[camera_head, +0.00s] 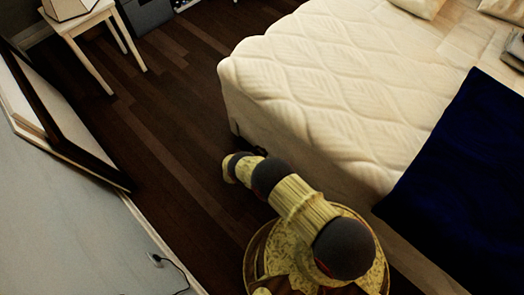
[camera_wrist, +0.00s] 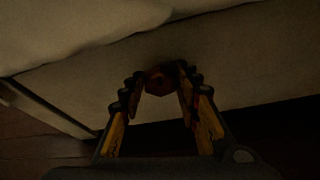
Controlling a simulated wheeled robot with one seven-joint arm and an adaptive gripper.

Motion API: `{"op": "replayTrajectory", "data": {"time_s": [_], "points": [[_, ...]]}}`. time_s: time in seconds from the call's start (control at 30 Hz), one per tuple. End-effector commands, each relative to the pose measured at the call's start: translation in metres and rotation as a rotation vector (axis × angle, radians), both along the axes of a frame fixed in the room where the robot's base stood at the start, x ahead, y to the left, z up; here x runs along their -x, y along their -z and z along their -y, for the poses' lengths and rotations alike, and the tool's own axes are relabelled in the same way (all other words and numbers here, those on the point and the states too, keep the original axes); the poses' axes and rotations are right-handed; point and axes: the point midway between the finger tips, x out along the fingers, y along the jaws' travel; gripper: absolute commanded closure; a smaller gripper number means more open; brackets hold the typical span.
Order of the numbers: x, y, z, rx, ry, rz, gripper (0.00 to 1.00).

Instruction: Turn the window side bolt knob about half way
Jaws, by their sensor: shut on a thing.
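A small reddish-brown bolt knob (camera_wrist: 158,81) shows in the wrist view, in front of the pale side of the bed. My gripper (camera_wrist: 160,76) has its two yellow and black fingers on either side of the knob, tips closed against it. How far the knob is turned cannot be told in the dim picture. In the head view my arm reaches low beside the bed's corner; the knob and my fingertips are hidden there.
The bed (camera_head: 300,85) with its cream quilted mattress fills the right, with a dark blue cloth (camera_head: 460,190) on it. Dark wooden floor (camera_head: 170,130) is clear left of my arm. A dark-edged panel (camera_head: 70,125) stands at the left, and a white stool (camera_head: 85,25) behind.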

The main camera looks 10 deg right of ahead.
Motion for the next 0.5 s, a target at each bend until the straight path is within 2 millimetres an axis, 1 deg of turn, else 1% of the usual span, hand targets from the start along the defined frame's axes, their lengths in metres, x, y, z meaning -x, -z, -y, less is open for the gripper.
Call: {"op": "replayTrajectory", "data": {"time_s": [0.33, 0.5], "points": [[0.0037, 0.0018, 0.0028, -0.14, 0.001, 0.228, 0.93], [0.0038, 0.0021, 0.0027, -0.192, 0.0, 0.308, 0.93]]}}
